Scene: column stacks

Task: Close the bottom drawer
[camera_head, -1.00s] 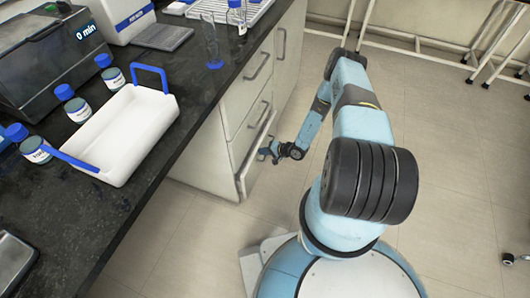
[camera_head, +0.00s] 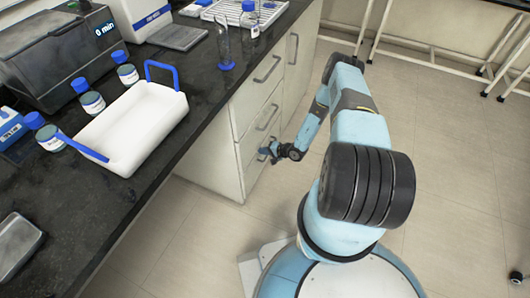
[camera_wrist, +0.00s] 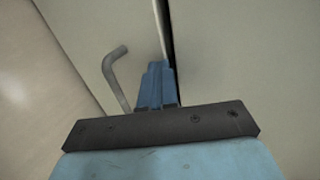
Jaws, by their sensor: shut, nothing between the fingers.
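The bottom drawer (camera_head: 252,173) is the lowest pale front in the cabinet under the black counter. It looks flush or nearly flush with the fronts above; a small remaining gap cannot be ruled out. My gripper (camera_head: 264,154) is at this front, near its handle, with its fingers together and empty. In the wrist view, the shut fingers (camera_wrist: 157,82) point at the pale front beside a grey bar handle (camera_wrist: 115,78). A narrow dark seam runs just right of the fingertips. Whether the fingertips touch the front is unclear.
Two more drawers with bar handles (camera_head: 267,68) are above. The black counter (camera_head: 195,135) holds a white tray (camera_head: 135,125) with blue handles, several blue-capped bottles, and a glass cylinder (camera_head: 224,45). The tiled floor (camera_head: 440,160) right of my arm is open.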

